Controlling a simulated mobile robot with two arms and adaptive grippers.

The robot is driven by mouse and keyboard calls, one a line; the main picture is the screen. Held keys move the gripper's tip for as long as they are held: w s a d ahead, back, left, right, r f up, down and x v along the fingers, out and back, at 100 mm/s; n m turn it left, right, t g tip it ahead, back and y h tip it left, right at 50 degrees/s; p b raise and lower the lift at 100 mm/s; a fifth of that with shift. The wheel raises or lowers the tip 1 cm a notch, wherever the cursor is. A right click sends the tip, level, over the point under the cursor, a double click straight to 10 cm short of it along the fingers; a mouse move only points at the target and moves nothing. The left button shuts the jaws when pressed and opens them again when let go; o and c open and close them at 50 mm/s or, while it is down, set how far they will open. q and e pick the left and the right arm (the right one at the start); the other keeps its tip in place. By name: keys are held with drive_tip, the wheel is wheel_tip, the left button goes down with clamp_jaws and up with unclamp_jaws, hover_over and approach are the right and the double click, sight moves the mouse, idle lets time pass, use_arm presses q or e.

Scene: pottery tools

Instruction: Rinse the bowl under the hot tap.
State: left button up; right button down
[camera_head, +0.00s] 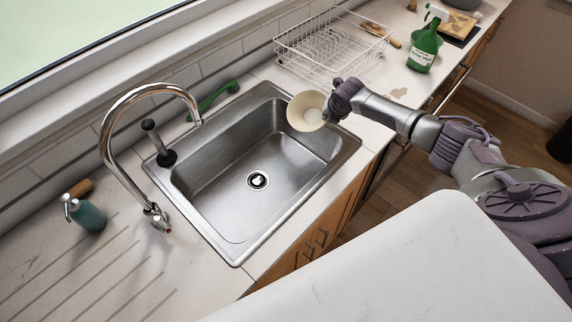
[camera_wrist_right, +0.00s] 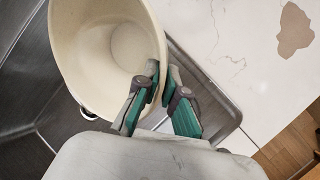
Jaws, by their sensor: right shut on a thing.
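The cream bowl (camera_head: 306,112) is held over the right end of the steel sink, tilted with its opening toward the tap side. My right gripper (camera_head: 334,106) is shut on its rim. In the right wrist view, the fingers (camera_wrist_right: 160,92) pinch the wall of the bowl (camera_wrist_right: 90,60), one inside and one outside. The bowl's inside looks empty. The chrome tap (camera_head: 150,90) arches over the left part of the sink (camera_head: 225,180), its spout end apart from the bowl. No water shows. A small red mark shows at the tap's base (camera_head: 158,218). My left gripper is not in view.
A black plunger-like tool (camera_head: 160,150) stands at the sink's left corner. A soap bottle (camera_head: 86,214) stands left of the tap. A green brush (camera_head: 215,97) lies behind the sink. A white dish rack (camera_head: 325,45) and green spray bottle (camera_head: 424,48) stand beyond. The basin is clear.

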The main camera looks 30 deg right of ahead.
sight(319, 128)
drive_tip(key=shift+s+a+r+h+p, duration=0.1)
drive_tip(key=shift+a+h+p, duration=0.25)
drive_tip(key=shift+a, duration=0.2)
drive_tip(key=shift+s+a, duration=0.1)
drive_tip(key=shift+a, duration=0.05)
drive_tip(key=shift+a+h, duration=0.3)
drive_tip(key=shift+h, duration=0.05)
drive_tip(key=shift+s+t, duration=0.15)
drive_tip(key=shift+t, duration=0.15)
drive_tip(key=shift+s+a+f, duration=0.1)
drive_tip(key=shift+a+f, duration=0.1)
drive_tip(key=shift+f, duration=0.1)
drive_tip(key=shift+a, duration=0.1)
drive_tip(key=shift+a+f+n+h, duration=0.2)
drive_tip(key=shift+a+n+h, duration=0.1)
drive_tip(key=shift+a, duration=0.15)
drive_tip(key=shift+s+a+f+b, duration=0.15)
drive_tip(key=shift+a+f+b, duration=0.1)
drive_tip(key=shift+f+b, duration=0.1)
drive_tip(key=shift+s+a+f+t+h+b, duration=0.2)
drive_tip(key=shift+s+t+h+b, duration=0.1)
drive_tip(key=shift+h, duration=0.1)
